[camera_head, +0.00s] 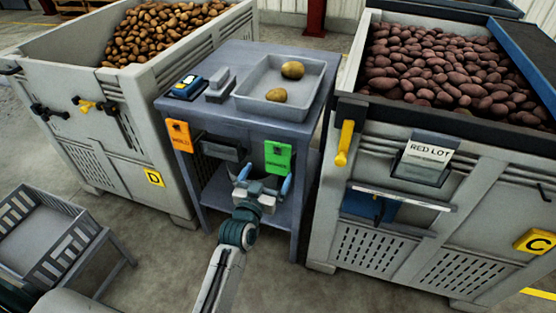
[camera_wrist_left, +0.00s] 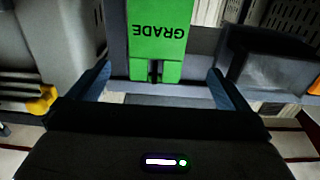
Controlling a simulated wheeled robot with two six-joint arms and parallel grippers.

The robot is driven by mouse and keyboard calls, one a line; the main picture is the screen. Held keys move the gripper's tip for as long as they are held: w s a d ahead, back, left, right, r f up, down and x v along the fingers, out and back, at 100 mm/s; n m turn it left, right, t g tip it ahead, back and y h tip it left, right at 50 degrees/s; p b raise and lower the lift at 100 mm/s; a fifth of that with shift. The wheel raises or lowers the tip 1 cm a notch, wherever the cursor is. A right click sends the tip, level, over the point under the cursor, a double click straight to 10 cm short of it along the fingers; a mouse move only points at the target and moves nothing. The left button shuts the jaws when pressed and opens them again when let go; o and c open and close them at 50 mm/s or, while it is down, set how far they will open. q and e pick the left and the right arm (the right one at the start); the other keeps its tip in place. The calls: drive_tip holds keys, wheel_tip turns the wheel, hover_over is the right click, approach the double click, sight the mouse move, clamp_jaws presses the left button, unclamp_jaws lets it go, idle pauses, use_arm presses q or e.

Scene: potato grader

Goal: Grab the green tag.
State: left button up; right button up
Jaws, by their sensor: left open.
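The green tag (camera_head: 278,158) hangs at the front right of the grey table, below its top edge. In the left wrist view the green tag (camera_wrist_left: 157,42) reads "GRADE" upside down. It has a dark slot or clip at its lower end in that view. My left gripper (camera_head: 263,181) is open, just in front of and below the tag in the head view. In the wrist view the tag lies between the two blue fingers of my left gripper (camera_wrist_left: 160,82), with a gap on each side. Contact does not show. My right gripper is not in view.
An orange tag (camera_head: 179,136) hangs on the table's front left. The grey table (camera_head: 222,118) holds a tray (camera_head: 243,104) with two potatoes and a blue device (camera_head: 187,87). Large potato bins stand left (camera_head: 143,122) and right (camera_head: 330,215). A slatted crate (camera_head: 88,244) stands lower left.

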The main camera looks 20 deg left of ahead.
sight(277, 157)
use_arm(q)
drive_tip(key=w, duration=0.6)
drive_tip(key=shift+d, duration=0.35)
drive_tip(key=shift+r, duration=0.1)
drive_tip(key=c, duration=1.1)
drive_tip(key=shift+o, duration=0.2)
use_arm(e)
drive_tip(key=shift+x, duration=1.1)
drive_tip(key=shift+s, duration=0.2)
